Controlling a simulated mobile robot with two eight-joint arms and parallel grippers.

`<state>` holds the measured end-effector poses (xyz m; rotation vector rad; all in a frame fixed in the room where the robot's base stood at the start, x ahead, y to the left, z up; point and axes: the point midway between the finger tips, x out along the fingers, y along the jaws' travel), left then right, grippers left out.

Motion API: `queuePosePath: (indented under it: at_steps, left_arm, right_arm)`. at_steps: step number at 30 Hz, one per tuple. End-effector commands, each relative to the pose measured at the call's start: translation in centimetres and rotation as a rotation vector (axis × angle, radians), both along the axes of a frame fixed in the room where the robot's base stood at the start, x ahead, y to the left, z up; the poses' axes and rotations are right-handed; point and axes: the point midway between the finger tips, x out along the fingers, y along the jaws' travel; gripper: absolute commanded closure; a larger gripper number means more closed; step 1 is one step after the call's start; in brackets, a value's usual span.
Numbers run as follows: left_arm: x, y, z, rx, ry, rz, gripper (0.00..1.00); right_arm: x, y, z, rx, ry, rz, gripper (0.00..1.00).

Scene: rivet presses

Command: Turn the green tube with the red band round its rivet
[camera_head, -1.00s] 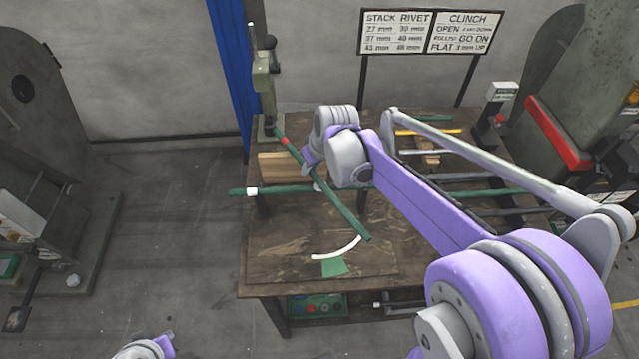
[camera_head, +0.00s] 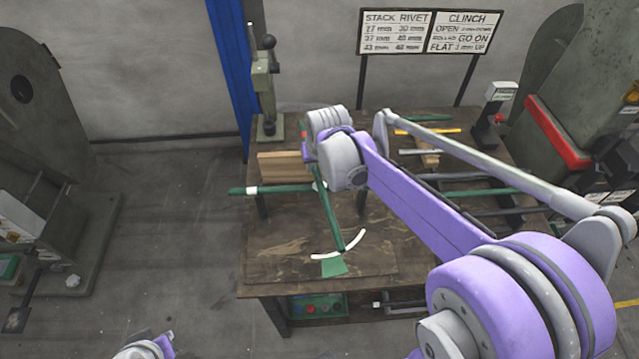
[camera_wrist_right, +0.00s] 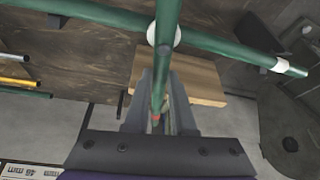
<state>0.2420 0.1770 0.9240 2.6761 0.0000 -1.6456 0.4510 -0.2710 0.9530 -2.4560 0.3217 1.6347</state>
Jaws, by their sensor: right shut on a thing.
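The green tube with the red band (camera_head: 329,218) crosses over a second green tube with a white band (camera_head: 275,190). In the wrist view the two tubes meet at a rivet (camera_wrist_right: 164,49) with a white disc. The red band (camera_wrist_right: 155,118) lies between the fingers of my right gripper (camera_wrist_right: 161,88), which is shut on the banded tube. In the head view my right gripper (camera_head: 309,155) is partly hidden by its wrist. The tube's near end reaches the white arc (camera_head: 356,243) beside a green patch (camera_head: 333,266). My left gripper (camera_head: 146,349) shows only at the bottom edge; its fingers are unclear.
The wooden table (camera_head: 270,262) is bare at front left. A wooden block (camera_head: 280,167) sits behind the tubes. A green press (camera_head: 265,85) stands at the back left corner. Several rods (camera_head: 425,131) lie on the right, and a sign (camera_head: 424,32) stands behind.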

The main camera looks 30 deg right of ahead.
Motion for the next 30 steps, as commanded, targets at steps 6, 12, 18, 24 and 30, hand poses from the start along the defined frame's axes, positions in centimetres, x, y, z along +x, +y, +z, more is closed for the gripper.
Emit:
queuePosePath:
  at_steps: [6, 12, 18, 24, 30]
  left_arm:
    - [0.0, 0.0, 0.0, 0.000, 0.000, 0.000, 1.00]
    - [0.0, 0.0, 0.0, 0.000, 0.000, 0.000, 1.00]
    - [0.0, 0.0, 0.1, 0.000, -0.001, 0.000, 1.00]
    - [0.2, 0.0, 0.6, 0.000, -0.003, 0.000, 1.00]
    - [0.3, 0.0, 1.0, 0.000, -0.006, 0.000, 1.00]
  right_arm:
    - [0.0, 0.0, 0.0, 0.000, 0.000, 0.002, 0.43]
    - [0.0, 0.0, 0.0, 0.000, 0.000, 0.003, 0.42]
    - [-0.2, 0.1, 0.7, 0.000, 0.000, 0.003, 0.42]
    - [-1.6, 0.4, 4.0, -0.001, -0.001, 0.003, 0.42]
    - [-3.1, 0.7, 7.7, -0.001, -0.001, 0.003, 0.42]
